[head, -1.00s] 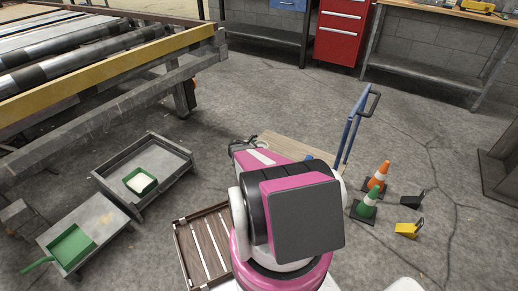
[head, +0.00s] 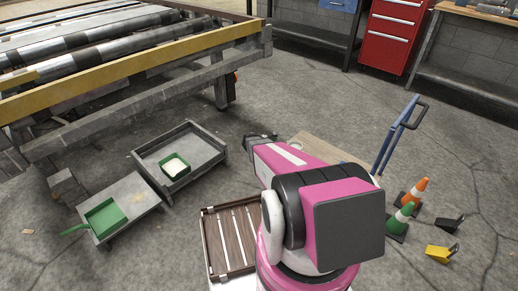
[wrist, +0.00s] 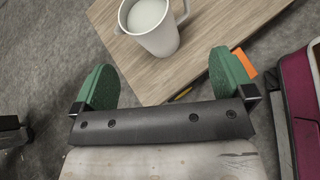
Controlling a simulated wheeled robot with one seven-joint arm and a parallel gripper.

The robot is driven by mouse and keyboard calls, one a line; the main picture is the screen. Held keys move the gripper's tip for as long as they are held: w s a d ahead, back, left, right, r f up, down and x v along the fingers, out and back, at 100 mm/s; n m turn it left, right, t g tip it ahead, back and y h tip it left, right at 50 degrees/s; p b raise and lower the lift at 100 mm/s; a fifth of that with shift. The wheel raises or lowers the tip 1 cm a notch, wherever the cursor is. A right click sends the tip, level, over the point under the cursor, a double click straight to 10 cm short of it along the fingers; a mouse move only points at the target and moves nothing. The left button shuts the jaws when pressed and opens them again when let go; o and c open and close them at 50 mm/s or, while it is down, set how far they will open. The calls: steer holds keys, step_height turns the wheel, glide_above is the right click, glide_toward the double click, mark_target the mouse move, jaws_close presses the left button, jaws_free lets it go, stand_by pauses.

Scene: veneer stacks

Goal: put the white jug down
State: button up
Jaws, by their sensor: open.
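The white jug (wrist: 152,24) stands upright on a wood-topped trolley (wrist: 125,60) in the wrist view, with its handle to the right and something pale inside. My gripper (wrist: 163,82) is open, its two green-padded fingers spread apart. The jug is beyond the fingertips and I see no contact. In the head view my gripper (head: 262,140) reaches out at the trolley's (head: 325,150) left edge. A small part of the jug (head: 297,145) shows there beside my arm, which hides much of the trolley.
The trolley has a blue handle (head: 397,135). A grey tray cart (head: 205,155) holds a green box (head: 175,167); a grey platform (head: 140,195) holds a green dustpan (head: 103,218). A slatted crate (head: 230,238), cones (head: 412,195) and yellow wedge (head: 440,253) stand nearby. Floor behind the trolley is clear.

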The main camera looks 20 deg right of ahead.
steer(key=s+a+r+m+g+y, duration=0.1)
steer(key=s+a+r+m+y, duration=1.1)
steer(key=s+a+r+m, duration=0.5)
steer(key=a+r, duration=0.1)
steer(key=a, duration=0.2)
steer(key=shift+r, duration=0.25)
steer(key=shift+s, duration=0.1)
